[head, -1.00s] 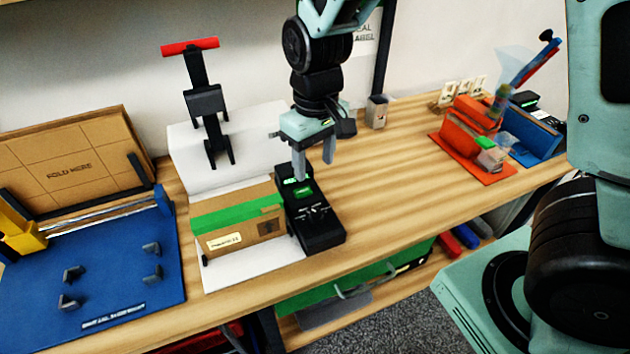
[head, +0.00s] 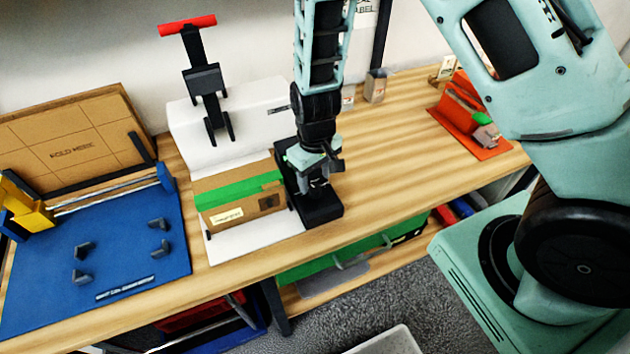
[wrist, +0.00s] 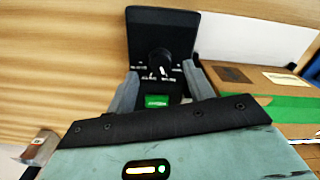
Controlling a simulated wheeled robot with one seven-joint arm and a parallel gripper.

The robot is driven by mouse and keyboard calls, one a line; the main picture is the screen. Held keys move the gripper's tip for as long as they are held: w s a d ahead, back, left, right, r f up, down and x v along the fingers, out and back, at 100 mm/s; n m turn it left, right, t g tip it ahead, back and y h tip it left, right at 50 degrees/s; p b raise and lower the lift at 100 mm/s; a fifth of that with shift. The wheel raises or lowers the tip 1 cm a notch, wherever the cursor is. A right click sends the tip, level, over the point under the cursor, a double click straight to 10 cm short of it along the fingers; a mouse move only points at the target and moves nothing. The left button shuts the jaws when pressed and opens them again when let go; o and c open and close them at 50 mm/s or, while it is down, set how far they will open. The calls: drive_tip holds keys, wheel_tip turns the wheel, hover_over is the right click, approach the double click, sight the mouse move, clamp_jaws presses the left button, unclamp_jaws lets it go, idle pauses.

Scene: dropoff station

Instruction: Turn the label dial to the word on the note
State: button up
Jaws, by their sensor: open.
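The black label device (head: 322,208) stands on the bench, right of the cardboard box. In the wrist view its black dial (wrist: 158,62) with a pale pointer shows, ringed by small white words too small to read. A green display (wrist: 157,101) lies just below the dial. My gripper (head: 318,190) points down over the device and hides most of its top. In the wrist view my gripper (wrist: 162,84) is open, with its grey fingers on either side of the dial and display, and nothing held. A partly hidden wall sign (head: 366,12) ends in "LABEL"; I cannot tell whether it is the note.
A blue folding fixture (head: 120,250) is farther left. An orange holder (head: 462,125) stands at the right. The bench between device and holder is clear.

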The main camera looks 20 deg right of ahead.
sight(315, 188)
drive_tip(key=shift+f, duration=1.55)
drive_tip(key=c, duration=1)
drive_tip(key=shift+o, duration=0.2)
drive_tip(key=m, duration=0.4)
drive_tip(key=shift+m, duration=0.4)
drive_tip(key=shift+m+p, duration=0.4)
drive_tip(key=shift+m, duration=2.1)
